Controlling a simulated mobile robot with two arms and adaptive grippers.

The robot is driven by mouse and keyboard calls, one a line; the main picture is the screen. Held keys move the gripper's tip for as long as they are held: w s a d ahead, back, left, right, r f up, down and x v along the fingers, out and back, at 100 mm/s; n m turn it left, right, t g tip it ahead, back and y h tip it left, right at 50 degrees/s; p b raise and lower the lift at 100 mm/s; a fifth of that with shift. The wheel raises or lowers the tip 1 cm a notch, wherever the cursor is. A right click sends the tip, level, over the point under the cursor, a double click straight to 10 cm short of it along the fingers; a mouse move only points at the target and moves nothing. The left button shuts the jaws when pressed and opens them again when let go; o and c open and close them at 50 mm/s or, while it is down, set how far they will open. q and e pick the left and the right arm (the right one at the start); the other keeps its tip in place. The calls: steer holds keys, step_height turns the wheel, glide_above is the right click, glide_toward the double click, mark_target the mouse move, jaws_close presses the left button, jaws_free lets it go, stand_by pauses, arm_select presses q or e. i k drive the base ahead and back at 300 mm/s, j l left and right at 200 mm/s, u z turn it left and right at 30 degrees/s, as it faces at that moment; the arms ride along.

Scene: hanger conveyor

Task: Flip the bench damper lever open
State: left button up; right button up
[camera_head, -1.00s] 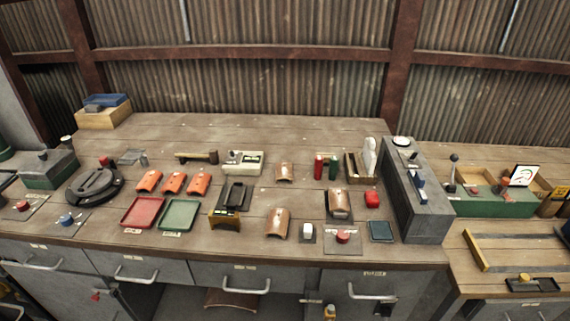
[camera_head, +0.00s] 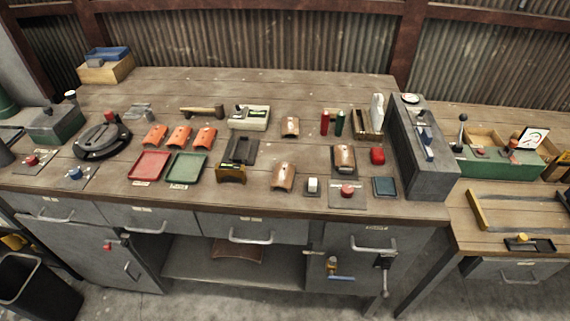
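Several levers show, and I cannot tell for sure which one is the bench damper lever. A black-knobbed upright lever (camera_head: 462,131) stands on a green box (camera_head: 500,164) at the right. A dark lever fitting with a rod hanging down (camera_head: 385,275) is on the bench front, below the right drawer. Beside it is a brass valve (camera_head: 332,265) with a blue handle (camera_head: 341,278). A red handle (camera_head: 110,246) is on the left cabinet door. Neither of my grippers is in view.
The wooden bench (camera_head: 240,85) holds red (camera_head: 150,164) and green (camera_head: 186,167) trays, curved plates, a mallet (camera_head: 202,112) and a long grey box (camera_head: 425,150). An open shelf (camera_head: 205,262) lies below. A black bin (camera_head: 35,290) stands lower left.

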mark_target(385, 283)
steer(key=z, duration=1.05)
